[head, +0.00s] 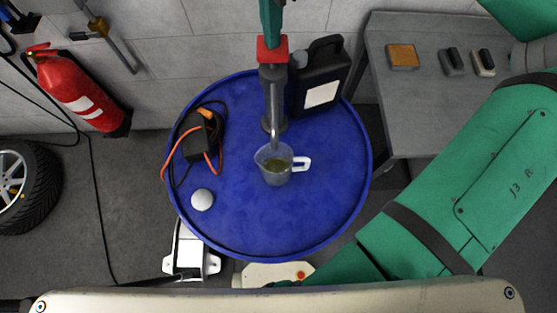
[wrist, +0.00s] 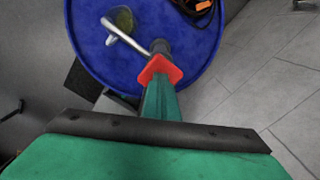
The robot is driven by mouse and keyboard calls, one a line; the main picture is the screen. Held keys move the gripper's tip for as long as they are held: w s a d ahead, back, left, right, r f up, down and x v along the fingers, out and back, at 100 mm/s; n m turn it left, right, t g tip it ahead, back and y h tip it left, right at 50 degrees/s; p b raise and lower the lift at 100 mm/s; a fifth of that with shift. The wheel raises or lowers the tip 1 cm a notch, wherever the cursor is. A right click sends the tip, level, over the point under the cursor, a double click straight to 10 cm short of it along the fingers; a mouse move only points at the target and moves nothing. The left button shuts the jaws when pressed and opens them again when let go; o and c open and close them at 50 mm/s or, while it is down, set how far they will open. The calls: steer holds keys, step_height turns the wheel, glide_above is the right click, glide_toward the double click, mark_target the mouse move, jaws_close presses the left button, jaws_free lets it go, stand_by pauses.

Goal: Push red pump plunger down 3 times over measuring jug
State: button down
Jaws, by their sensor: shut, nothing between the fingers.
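The red pump plunger (head: 272,49) tops a grey pump on the blue drum (head: 330,215). It also shows in the wrist view (wrist: 161,68). My green gripper (head: 271,22) is shut and empty, its tip lined up with the plunger's top; the tip also shows in the wrist view (wrist: 158,86). I cannot tell whether it touches the plunger. The silver spout (head: 274,132) bends from the pump toward the clear measuring jug (head: 274,174), and its end is over the jug. The jug stands upright with a little yellowish liquid inside; its white handle points right.
A black canister (head: 323,75) stands on the drum close to the pump's right. A black device with orange cable (head: 199,135) and a white round thing (head: 203,199) lie left of the jug. A grey bench (head: 425,105) is at right, a fire extinguisher (head: 80,90) at left.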

steer(key=shift+w+r, duration=0.1)
steer(key=shift+r, duration=1.5)
steer(key=shift+d, duration=0.15)
steer(key=shift+a+r, duration=0.2)
steer(key=shift+r, duration=0.4)
steer(key=shift+d+r, duration=0.1)
steer(key=shift+r, duration=2.3)
